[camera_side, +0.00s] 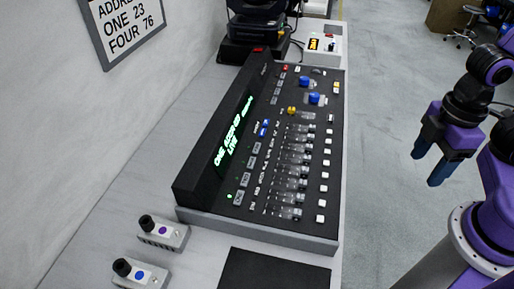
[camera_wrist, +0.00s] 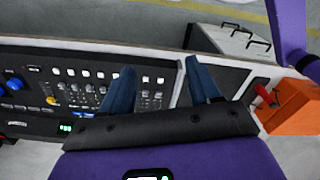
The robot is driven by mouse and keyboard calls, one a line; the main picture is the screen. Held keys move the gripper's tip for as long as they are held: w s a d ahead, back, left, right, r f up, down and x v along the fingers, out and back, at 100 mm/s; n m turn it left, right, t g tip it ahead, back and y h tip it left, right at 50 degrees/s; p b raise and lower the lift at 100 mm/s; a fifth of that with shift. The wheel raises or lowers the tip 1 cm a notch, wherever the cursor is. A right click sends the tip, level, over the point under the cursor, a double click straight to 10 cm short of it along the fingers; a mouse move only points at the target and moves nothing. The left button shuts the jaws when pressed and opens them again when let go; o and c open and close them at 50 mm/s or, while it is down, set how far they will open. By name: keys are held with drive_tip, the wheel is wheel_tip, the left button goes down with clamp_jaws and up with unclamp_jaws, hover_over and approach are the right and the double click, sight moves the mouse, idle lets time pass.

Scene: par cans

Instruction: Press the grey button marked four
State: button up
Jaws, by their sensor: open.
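A row of grey rectangular buttons (camera_side: 244,181) runs beside the green-lit display (camera_side: 233,134) on the black control desk (camera_side: 200,198). Their markings are too small to read, so I cannot tell which is marked four. The desk also shows in the wrist view (camera_wrist: 28,55), partly hidden behind my gripper. My gripper (camera_side: 428,166) is open and empty, off the desk's right side above the grey floor in the side view. In the wrist view, its two blue fingers (camera_wrist: 159,70) are spread apart. It touches nothing that I can see.
Faders and white buttons (camera_side: 324,175) fill the desk's right side. Two small boxes with black knobs (camera_side: 163,231) stand at the lower left. A black pad (camera_side: 274,270) lies in front. A wall sign (camera_side: 125,25) reads "ADDRESS ONE 23 FOUR 76". An orange block (camera_wrist: 292,105) shows in the wrist view.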

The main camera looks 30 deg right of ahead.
clamp_jaws()
idle(1.4)
